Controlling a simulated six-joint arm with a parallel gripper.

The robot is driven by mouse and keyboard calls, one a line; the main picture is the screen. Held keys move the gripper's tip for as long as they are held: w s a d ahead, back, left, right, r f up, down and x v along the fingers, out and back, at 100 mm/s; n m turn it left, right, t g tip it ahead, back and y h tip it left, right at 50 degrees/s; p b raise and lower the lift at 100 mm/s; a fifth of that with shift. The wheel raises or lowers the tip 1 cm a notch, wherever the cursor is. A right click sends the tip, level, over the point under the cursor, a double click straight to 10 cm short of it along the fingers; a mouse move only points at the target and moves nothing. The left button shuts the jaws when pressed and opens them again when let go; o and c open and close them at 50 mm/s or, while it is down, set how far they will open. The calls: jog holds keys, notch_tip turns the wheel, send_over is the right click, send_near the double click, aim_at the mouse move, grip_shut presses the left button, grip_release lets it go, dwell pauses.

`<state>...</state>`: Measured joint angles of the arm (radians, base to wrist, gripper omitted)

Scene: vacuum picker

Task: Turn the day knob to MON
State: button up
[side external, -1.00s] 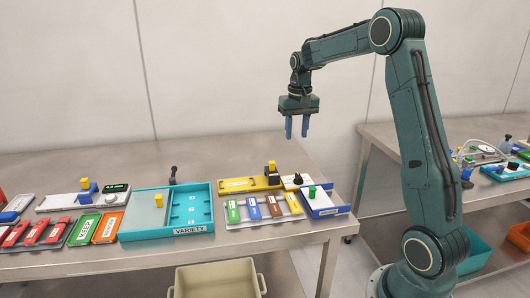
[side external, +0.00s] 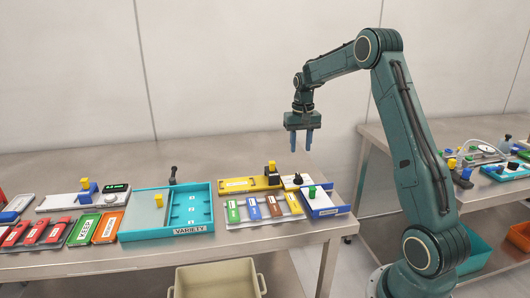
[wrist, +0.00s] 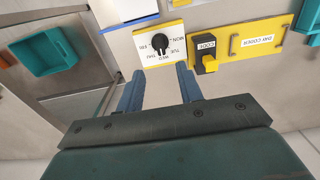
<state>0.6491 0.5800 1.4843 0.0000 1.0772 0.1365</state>
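The day knob (wrist: 160,41) is a black knob on a white dial plate (wrist: 144,37) with yellow edges. Day names, MON among them on the right, are printed around it and appear upside down in the wrist view. I cannot tell for sure which day it points to. In the side view the knob (side external: 297,179) is small, at the right end of the table. My gripper (side external: 301,145) hangs above it, fingers pointing down, open and empty. In the wrist view its two fingers (wrist: 160,70) are apart, with the knob beyond the gap between them, not touched.
Next to the dial is the yellow day coder plate (wrist: 248,41) with a black and yellow CODE lever (wrist: 206,62). Colored label holders and a blue VARIETY tray (side external: 190,231) lie left. Air around my gripper is clear.

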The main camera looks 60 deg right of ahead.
aim_at(299, 175)
notch_tip(299, 175, down, 11)
jog(key=shift+r, duration=0.1)
dwell(0.4)
grip_shut()
